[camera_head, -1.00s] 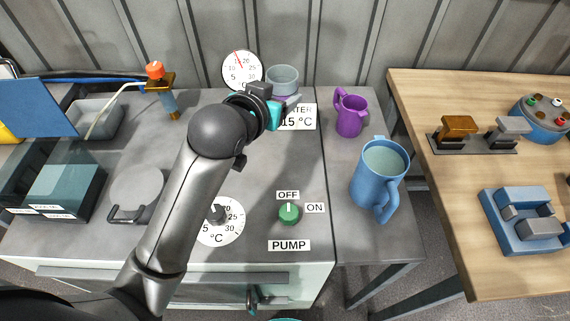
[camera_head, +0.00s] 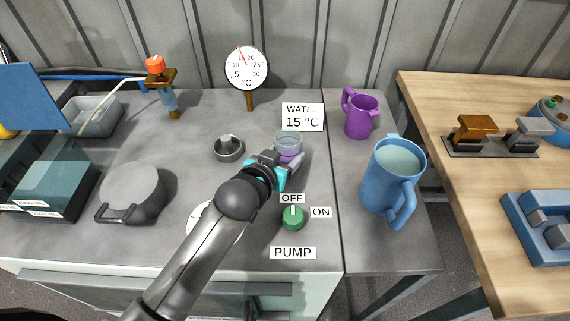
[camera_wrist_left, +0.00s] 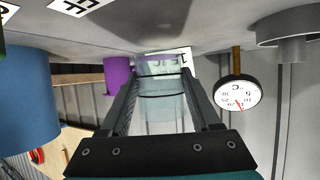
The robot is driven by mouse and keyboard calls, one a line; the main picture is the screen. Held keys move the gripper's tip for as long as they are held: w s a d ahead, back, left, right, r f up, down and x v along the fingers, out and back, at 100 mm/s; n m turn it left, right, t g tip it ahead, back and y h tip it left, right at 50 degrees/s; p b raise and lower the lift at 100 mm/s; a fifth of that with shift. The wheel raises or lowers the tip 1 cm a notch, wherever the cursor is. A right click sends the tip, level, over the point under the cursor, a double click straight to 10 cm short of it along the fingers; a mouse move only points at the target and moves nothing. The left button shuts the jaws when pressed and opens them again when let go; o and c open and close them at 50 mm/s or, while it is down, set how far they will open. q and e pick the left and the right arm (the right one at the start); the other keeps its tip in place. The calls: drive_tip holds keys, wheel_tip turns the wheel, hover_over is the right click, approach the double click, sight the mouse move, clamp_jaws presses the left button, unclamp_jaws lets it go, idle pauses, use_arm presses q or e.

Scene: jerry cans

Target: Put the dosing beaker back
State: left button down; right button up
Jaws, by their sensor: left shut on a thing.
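In the left wrist view, which is upside down, the clear beaker (camera_wrist_left: 160,100) with dark lines sits between the two fingers. I cannot tell whether its bottom touches the worktop. My right gripper is not in view.
A round dark fitting (camera_head: 229,148) is left of the beaker, with the dial thermometer (camera_head: 246,68) behind. The water sign (camera_head: 302,117) stands just behind the beaker. The pump knob (camera_head: 292,217) is in front. A purple jug (camera_head: 360,116) and blue pitcher (camera_head: 391,175) stand to the right.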

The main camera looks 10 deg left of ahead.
use_arm(q)
wheel_tip(320, 180, down, 3)
drive_tip(key=shift+r+b, duration=0.15)
drive_tip(key=shift+b, duration=0.2)
drive_tip(key=c, duration=0.5)
unclamp_jaws()
drive_tip(key=o, duration=0.4)
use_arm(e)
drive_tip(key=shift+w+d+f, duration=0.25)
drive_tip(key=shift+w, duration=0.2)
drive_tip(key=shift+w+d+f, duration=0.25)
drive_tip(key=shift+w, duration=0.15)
